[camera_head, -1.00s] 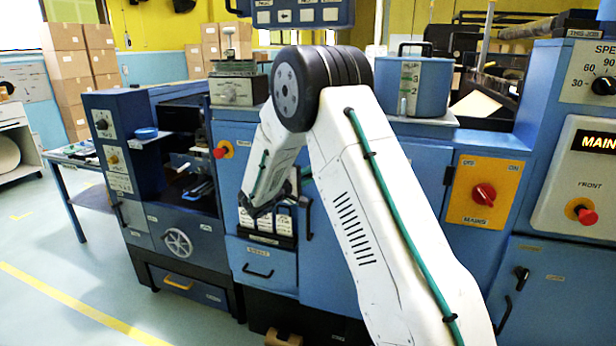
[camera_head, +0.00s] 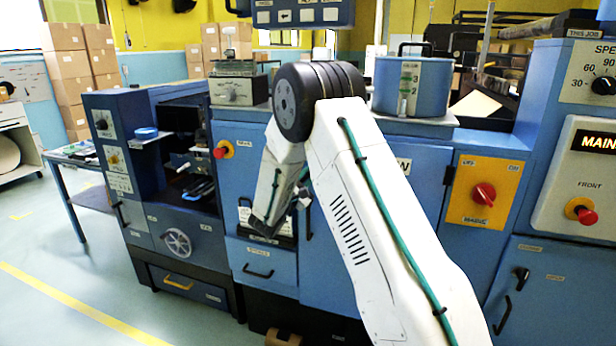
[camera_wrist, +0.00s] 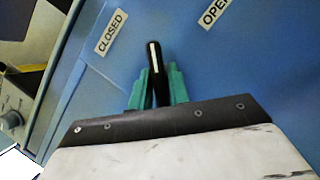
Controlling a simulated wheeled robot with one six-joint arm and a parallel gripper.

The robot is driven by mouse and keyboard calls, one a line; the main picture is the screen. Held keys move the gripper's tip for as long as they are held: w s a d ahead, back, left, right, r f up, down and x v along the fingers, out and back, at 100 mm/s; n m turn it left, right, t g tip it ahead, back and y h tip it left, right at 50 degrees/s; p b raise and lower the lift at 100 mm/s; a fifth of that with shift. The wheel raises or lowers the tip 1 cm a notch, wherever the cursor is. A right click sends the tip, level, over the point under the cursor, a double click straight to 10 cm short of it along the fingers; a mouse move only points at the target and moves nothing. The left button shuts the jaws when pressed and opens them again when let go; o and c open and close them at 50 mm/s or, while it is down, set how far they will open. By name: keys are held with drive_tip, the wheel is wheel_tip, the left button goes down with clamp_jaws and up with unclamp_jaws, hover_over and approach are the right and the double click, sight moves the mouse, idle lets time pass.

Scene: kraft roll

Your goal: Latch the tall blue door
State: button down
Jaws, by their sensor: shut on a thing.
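The blue door (camera_head: 325,280) stands in the middle of the machine front, largely hidden behind my white arm in the head view. In the wrist view a black latch lever (camera_wrist: 153,58) stands out from a blue surface (camera_wrist: 235,75). My gripper (camera_wrist: 157,80) has its green fingers closed on this lever, one on each side. A CLOSED label (camera_wrist: 110,32) is up and left of the lever, and an OPEN label (camera_wrist: 213,11) is up and right. The lever points between the two labels. In the head view the fingertips and lever are not clear.
A blue cabinet with a handwheel (camera_head: 177,243) stands at the left. An orange mains panel with a red switch (camera_head: 484,194) is right of my arm. A blue pot (camera_head: 410,85) sits on the machine top. The floor (camera_head: 60,300) at the left is free.

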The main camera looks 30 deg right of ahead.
drive_tip(key=n+t, duration=0.2)
drive_tip(key=n, duration=0.3)
drive_tip(key=n+t+y, duration=0.1)
drive_tip(key=n, duration=0.2)
drive_tip(key=n+t, duration=0.2)
drive_tip(key=n, duration=0.1)
drive_tip(key=shift+y, duration=0.4)
drive_tip(key=shift+n, duration=0.5)
drive_tip(key=c, duration=1.3)
unclamp_jaws()
drive_tip(key=v, duration=0.8)
drive_tip(key=shift+d+f, duration=0.1)
drive_tip(key=shift+d, duration=0.05)
